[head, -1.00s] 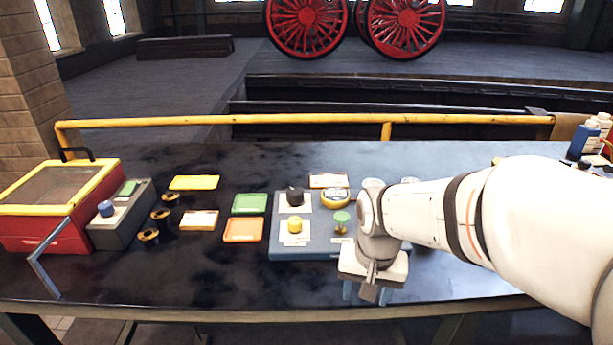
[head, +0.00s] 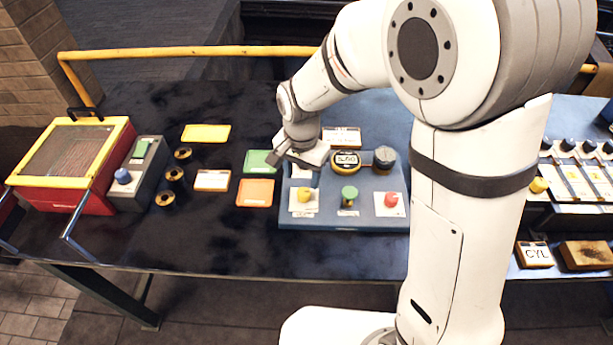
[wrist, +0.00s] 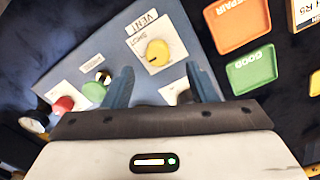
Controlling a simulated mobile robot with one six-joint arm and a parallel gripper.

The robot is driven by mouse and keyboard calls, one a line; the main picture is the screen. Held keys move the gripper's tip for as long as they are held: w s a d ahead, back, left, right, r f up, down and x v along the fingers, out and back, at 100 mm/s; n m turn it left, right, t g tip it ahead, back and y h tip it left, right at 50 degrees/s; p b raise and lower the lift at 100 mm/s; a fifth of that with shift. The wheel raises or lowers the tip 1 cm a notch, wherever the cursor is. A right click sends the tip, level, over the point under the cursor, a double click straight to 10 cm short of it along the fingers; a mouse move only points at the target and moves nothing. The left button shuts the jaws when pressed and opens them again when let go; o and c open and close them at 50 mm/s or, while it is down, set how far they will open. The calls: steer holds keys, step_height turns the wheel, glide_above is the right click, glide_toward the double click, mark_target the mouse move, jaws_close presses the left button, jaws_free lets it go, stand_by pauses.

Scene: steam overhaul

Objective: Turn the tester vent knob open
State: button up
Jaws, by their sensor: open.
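The tester is a blue panel (head: 345,220) on the dark bench. Its vent knob (head: 304,195) is yellow, on a white plate at the panel's front left. In the wrist view the yellow vent knob (wrist: 158,52) stands beside the printed words VENT and SHUT, beyond and between my fingertips. My gripper (wrist: 163,78) is open and empty, its two blue fingers apart. In the head view my gripper (head: 300,155) is over the panel's back left corner, behind the vent knob, and hides the black knob there. I see no contact with the vent knob.
A green knob (head: 349,194), a red knob (head: 391,200) and a gauge (head: 346,160) share the panel. Green (head: 262,163) and orange (head: 255,192) trays lie to its left. A red box with a yellow frame (head: 128,135) stands far left.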

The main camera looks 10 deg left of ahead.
mark_target(304, 191)
steer(key=shift+w+d+f, duration=0.1)
steer(key=shift+f, duration=1.45)
steer(key=shift+w+d+f, duration=0.1)
steer(key=shift+f, duration=1.4)
steer(key=shift+s, duration=0.1)
steer(key=shift+c, duration=0.2)
steer(key=c, duration=0.9)
